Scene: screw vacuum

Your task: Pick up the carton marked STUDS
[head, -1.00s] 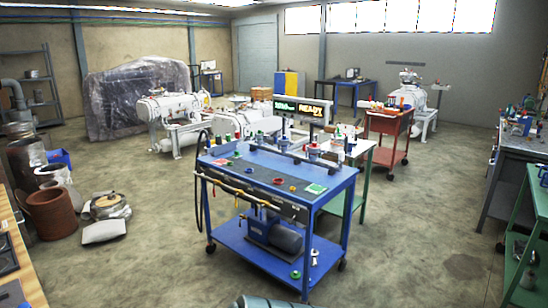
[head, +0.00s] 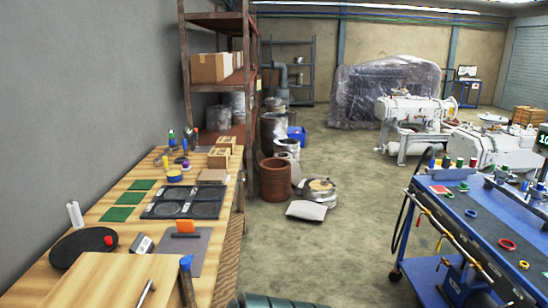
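Two small brown cartons stand at the far end of the wooden workbench on the left in the head view: a nearer carton (head: 219,158) and a farther carton (head: 227,143) just behind it. Dark marks show on them, but they are too small to read, so I cannot tell which one says STUDS. Larger brown boxes (head: 208,68) sit on the rusty shelf behind, with no readable label. Neither of my grippers is in view.
The wooden bench (head: 120,212) carries a black tray (head: 185,201), green mats (head: 123,213), a black disc (head: 82,247) and small tools. A blue cart (head: 440,205) stands at right.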

